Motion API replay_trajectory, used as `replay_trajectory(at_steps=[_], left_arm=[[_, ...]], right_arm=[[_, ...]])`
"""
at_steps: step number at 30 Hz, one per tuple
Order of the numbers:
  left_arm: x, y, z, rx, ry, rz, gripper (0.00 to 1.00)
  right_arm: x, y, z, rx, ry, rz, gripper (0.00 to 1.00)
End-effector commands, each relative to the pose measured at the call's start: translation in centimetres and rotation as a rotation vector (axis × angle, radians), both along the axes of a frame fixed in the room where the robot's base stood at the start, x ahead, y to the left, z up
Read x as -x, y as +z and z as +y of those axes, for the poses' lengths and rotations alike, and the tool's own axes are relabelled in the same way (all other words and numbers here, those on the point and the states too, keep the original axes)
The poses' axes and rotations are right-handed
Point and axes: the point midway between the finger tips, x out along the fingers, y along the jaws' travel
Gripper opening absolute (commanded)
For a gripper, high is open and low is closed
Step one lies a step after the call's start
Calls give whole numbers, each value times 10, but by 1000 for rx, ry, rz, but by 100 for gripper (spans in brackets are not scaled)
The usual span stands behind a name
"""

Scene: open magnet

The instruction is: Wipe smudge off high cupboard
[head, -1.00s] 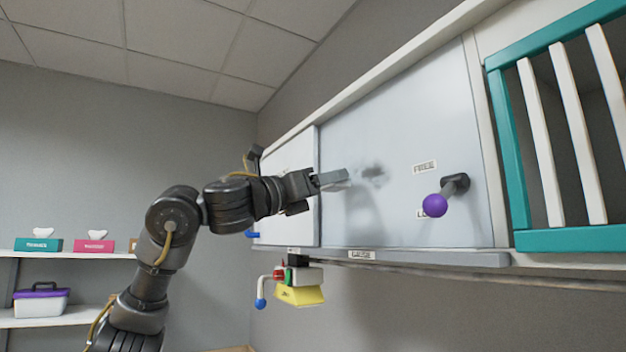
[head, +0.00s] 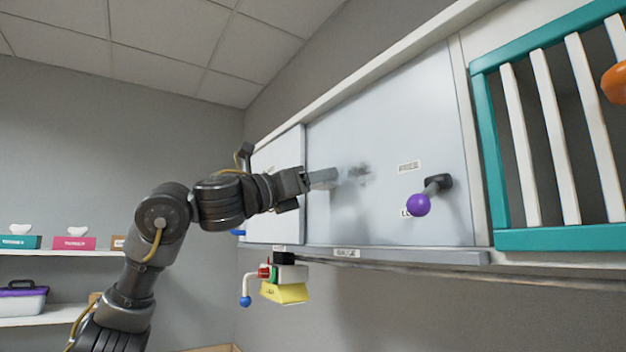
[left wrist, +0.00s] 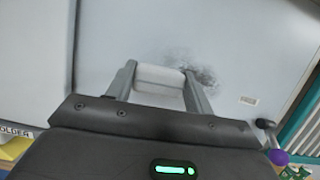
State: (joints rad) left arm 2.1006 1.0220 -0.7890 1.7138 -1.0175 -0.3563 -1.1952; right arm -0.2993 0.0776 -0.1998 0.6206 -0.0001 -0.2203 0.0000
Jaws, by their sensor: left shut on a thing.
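The high cupboard has a pale grey door panel (head: 390,110) with a dark, patchy smudge (head: 358,173) left of its middle. The smudge also shows in the left wrist view (left wrist: 205,76), just right of my fingertips. My left gripper (head: 322,178) is shut on a pale block (left wrist: 160,79), held between its two fingers. The block is close to the panel at the smudge's left edge; I cannot tell whether it touches. A purple knob (head: 418,205) on a dark lever sticks out at the panel's right. My right gripper is not in view.
A teal frame with white bars (head: 545,140) is right of the panel, with an orange object (head: 615,83) beside it. A yellow block (head: 285,292) sits in a holder below the cupboard. Shelves (head: 40,316) stand at the left.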

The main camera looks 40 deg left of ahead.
Motion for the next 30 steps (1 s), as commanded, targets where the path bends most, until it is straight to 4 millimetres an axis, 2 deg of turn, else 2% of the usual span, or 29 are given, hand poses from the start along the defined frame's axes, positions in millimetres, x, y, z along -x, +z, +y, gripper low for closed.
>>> replay_trajectory(at_steps=[23, 30], left_arm=[[-13, 0, -4, 0, 0, -1, 34], [-10, 0, -15, -1, -2, -1, 34]], right_arm=[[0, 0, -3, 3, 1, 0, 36], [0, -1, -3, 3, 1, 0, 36]])
